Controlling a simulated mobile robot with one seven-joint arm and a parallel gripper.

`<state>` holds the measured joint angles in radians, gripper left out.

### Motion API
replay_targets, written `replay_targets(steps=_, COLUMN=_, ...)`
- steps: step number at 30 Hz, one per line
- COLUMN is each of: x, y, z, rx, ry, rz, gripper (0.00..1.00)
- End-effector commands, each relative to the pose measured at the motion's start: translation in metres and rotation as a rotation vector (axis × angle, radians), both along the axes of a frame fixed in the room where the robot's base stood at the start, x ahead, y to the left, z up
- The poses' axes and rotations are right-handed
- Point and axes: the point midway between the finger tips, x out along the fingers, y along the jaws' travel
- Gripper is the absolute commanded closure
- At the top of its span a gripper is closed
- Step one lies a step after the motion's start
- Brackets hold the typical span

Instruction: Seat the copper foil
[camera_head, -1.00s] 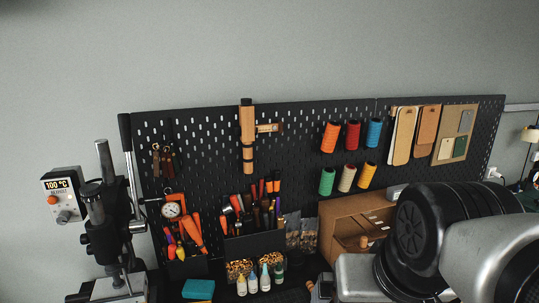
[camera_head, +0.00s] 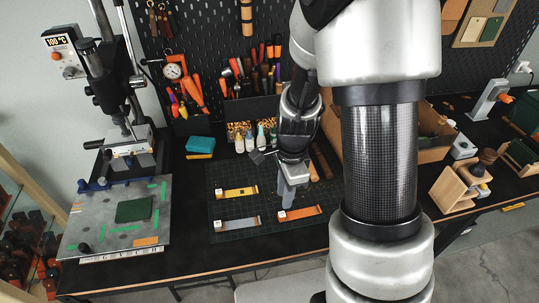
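Three foil strips lie on the dark green cutting mat (camera_head: 228,171): a gold one (camera_head: 238,192), a silver one (camera_head: 238,224) and an orange-copper one (camera_head: 304,212). Each has a small white block at its left end. My gripper (camera_head: 290,195) points down over the mat, close to the left end of the copper foil. Its fingers look close together, but I cannot tell whether they hold anything. The stamping press (camera_head: 118,100) stands at the left, with a grey plate (camera_head: 80,222) in front. A dark green piece (camera_head: 134,209) lies on the plate between bright green marks.
A controller (camera_head: 64,52) reading 100 °C is by the press. A teal block (camera_head: 200,146), small bottles (camera_head: 250,142) and tool holders stand behind the mat. A wooden stand (camera_head: 457,190) is at the right. My arm hides part of the bench's right middle.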

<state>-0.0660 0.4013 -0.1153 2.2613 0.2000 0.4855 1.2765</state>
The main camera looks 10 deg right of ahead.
Motion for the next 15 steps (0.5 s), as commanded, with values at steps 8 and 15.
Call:
replay_targets(steps=8, x=0.000, y=0.000, z=-0.019, rx=-0.003, ry=0.010, rz=-0.029, gripper=0.75)
replay_targets(steps=15, x=-0.001, y=0.001, z=-0.049, rx=-0.003, ry=0.010, rz=-0.027, gripper=0.75)
